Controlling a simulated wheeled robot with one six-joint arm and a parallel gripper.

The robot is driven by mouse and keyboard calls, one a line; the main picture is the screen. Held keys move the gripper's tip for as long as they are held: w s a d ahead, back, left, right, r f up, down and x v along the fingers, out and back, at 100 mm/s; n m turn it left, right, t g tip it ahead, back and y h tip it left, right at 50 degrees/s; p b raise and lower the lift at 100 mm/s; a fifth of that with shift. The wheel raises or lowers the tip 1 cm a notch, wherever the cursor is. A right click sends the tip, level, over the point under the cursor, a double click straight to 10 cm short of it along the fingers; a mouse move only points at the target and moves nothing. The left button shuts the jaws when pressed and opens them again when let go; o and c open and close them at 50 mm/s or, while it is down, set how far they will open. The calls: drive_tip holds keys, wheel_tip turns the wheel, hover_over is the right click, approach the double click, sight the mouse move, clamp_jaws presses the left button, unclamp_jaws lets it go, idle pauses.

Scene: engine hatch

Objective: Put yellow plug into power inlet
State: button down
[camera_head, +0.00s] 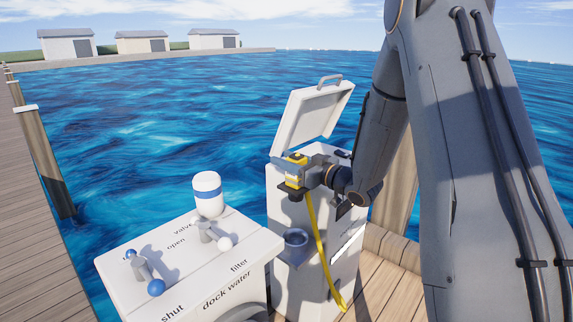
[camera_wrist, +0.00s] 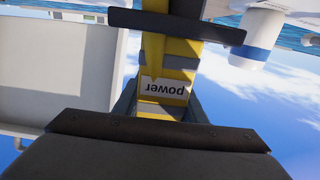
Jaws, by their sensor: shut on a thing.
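My gripper (camera_head: 294,181) is shut on the yellow plug (camera_head: 297,165) and holds it upright beside the white pedestal's open hatch. In the wrist view the plug (camera_wrist: 166,103) sits between the dark jaws, with a white "power" label upside down. A yellow cable (camera_head: 316,246) hangs from the plug down the front of the pedestal (camera_head: 282,201) toward the deck. The plug's contact end is not clear.
The raised hatch lid (camera_head: 312,112) stands tilted behind the plug. A white dock water box (camera_head: 190,262) with levers and a blue-banded filter (camera_head: 207,194) stands at the left. Wooden decking (camera_head: 385,290) lies at the lower right, with water behind.

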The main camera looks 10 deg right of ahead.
wheel_tip(320, 180, up, 7)
drive_tip(key=p, duration=0.4)
drive_tip(key=shift+f, duration=0.2)
idle(0.7)
